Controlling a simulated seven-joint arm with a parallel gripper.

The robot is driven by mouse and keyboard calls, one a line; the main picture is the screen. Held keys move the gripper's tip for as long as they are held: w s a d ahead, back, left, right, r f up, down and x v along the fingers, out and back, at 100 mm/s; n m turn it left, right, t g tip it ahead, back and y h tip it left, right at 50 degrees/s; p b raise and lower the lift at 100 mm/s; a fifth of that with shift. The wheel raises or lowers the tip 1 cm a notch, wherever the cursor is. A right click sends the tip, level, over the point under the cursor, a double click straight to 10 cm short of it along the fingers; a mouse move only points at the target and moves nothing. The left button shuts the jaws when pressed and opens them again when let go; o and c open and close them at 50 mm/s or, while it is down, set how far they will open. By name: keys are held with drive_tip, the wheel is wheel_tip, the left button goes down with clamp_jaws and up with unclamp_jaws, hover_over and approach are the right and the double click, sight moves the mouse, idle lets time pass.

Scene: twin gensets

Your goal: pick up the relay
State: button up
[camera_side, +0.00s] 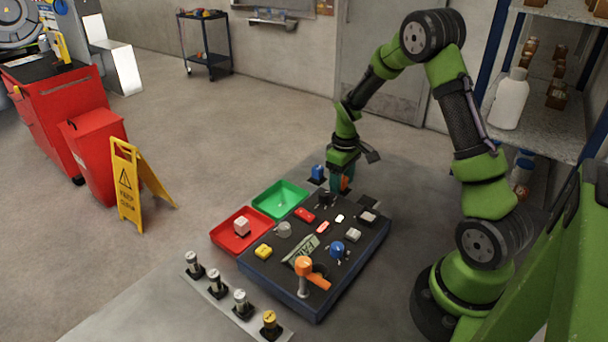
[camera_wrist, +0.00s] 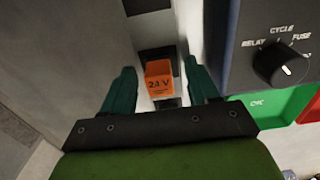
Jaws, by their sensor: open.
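An orange block marked "24 V" (camera_wrist: 159,80), which appears to be the relay, sits in a pale strip with dark sockets in the wrist view. My gripper (camera_wrist: 158,68) is open, with one teal finger on each side of the block. Small gaps show between the fingers and the block. In the side view, my gripper (camera_side: 342,178) is low behind the dark panel box, and a bit of the orange block (camera_side: 345,184) shows between the fingers. The block's lower part is hidden.
The panel box (camera_side: 283,281) carries a knob, buttons and an orange-handled lever (camera_side: 304,268). The wrist view shows a black knob (camera_wrist: 281,65) labelled RELAY, CYCLE and FUSE. Green (camera_side: 290,186) and red (camera_side: 223,240) trays adjoin the box. A blue block (camera_side: 318,172) stands near my gripper.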

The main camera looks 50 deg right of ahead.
drive_tip(key=shift+c, duration=0.4)
drive_tip(key=c, duration=1)
drive_tip(key=shift+r, duration=0.1)
